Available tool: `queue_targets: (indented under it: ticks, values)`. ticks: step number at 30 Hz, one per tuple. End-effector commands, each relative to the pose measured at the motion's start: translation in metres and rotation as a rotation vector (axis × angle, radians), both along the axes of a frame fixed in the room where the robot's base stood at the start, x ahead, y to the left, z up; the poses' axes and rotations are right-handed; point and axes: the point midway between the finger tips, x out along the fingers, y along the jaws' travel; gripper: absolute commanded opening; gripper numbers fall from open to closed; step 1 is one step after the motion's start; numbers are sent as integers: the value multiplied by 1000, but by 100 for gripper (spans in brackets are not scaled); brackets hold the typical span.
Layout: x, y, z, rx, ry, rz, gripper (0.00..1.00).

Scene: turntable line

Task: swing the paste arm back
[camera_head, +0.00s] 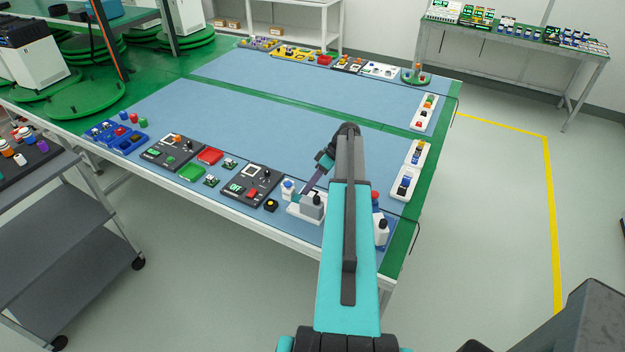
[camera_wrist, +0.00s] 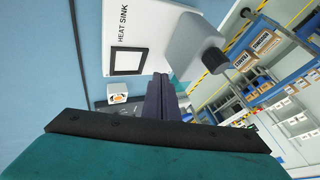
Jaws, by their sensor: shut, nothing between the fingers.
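A white station (camera_head: 297,211) stands at the near edge of the blue mat, with a grey upright part (camera_head: 311,200) on it. In the wrist view its white plate (camera_wrist: 147,22) reads "HEAT SINK" and bears a black-outlined square. A grey arm-like part with a dark block (camera_wrist: 207,58) sticks out at the plate's right; I cannot tell for certain that it is the paste arm. My gripper (camera_head: 306,191) is shut and empty, pointing down at the station. In the wrist view the fingers (camera_wrist: 161,80) are together, between the plate and the grey part. Contact cannot be told.
A dark panel (camera_head: 254,179) and a yellow-topped button box (camera_head: 271,205) stand left of the station. A white bottle (camera_head: 381,232) stands to the right, close to my arm. White trays (camera_head: 405,184) line the right edge. The mat's middle (camera_head: 250,125) is clear.

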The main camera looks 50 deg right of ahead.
Motion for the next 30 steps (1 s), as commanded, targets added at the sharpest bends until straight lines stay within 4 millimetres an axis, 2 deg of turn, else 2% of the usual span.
queue_targets:
  ticks: [6, 30]
  values:
    - [-3, 11, 1, -1, 0, 0, 0]
    - [-1, 16, -1, -1, -1, 2, 0]
